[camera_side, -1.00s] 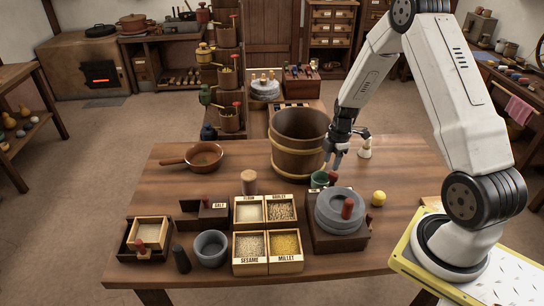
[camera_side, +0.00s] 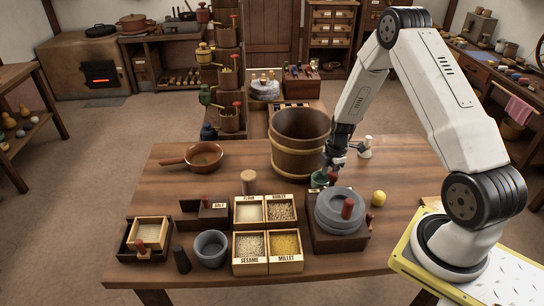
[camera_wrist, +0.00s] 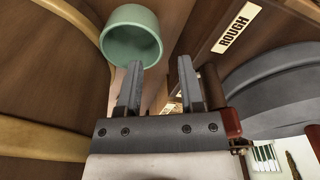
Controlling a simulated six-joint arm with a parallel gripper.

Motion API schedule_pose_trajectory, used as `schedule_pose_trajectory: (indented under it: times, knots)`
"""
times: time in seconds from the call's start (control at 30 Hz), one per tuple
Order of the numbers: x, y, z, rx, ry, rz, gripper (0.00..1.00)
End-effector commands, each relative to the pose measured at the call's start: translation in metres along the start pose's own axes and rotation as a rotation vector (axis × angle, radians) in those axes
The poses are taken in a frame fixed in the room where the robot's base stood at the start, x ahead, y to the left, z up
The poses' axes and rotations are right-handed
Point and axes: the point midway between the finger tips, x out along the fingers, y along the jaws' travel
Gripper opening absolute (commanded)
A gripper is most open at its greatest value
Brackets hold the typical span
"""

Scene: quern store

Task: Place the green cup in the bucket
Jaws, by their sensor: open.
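The green cup (camera_side: 318,181) stands on the table between the bucket and the stone quern, partly hidden by my gripper in the side view. In the wrist view the green cup (camera_wrist: 131,42) is at the top, just beyond the left fingertip and not between the fingers. The wooden bucket (camera_side: 297,156) stands behind the cup; its hooped wall (camera_wrist: 45,85) fills the left of the wrist view. My gripper (camera_side: 332,171) is low beside the cup. Its two fingers (camera_wrist: 158,68) are apart with nothing between them.
The stone quern (camera_side: 340,212) with red handles is right in front of the cup. Its box labelled ROUGH (camera_wrist: 232,28) is close on the right in the wrist view. A white peg-like object (camera_side: 366,147), a yellow ball (camera_side: 378,198) and grain boxes (camera_side: 266,240) stand nearby.

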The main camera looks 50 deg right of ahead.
Motion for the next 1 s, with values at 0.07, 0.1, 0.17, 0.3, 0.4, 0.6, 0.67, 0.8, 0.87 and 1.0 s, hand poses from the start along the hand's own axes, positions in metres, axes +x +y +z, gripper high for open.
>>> schedule_pose_trajectory:
  times: [0.07,0.1,0.17,0.3,0.4,0.6,0.67,0.8,0.87,1.0]
  knots:
    - [0.001,0.000,0.000,0.000,0.000,0.000,0.48]
    - [0.002,0.000,0.000,0.000,0.000,-0.001,0.48]
    - [0.004,0.000,0.000,0.000,0.000,-0.001,0.48]
    - [0.015,0.000,0.001,0.001,0.000,-0.002,0.48]
    - [0.025,0.000,0.002,0.000,0.000,-0.002,0.48]
    - [0.044,0.001,0.003,0.001,-0.001,0.000,0.48]
    - [0.048,0.000,0.003,0.001,-0.001,-0.001,0.48]
    - [0.052,0.001,0.003,0.000,-0.002,0.000,0.48]
    - [0.052,0.001,0.003,0.000,-0.002,0.000,0.48]
    - [0.052,0.001,0.003,0.000,-0.002,0.000,0.48]
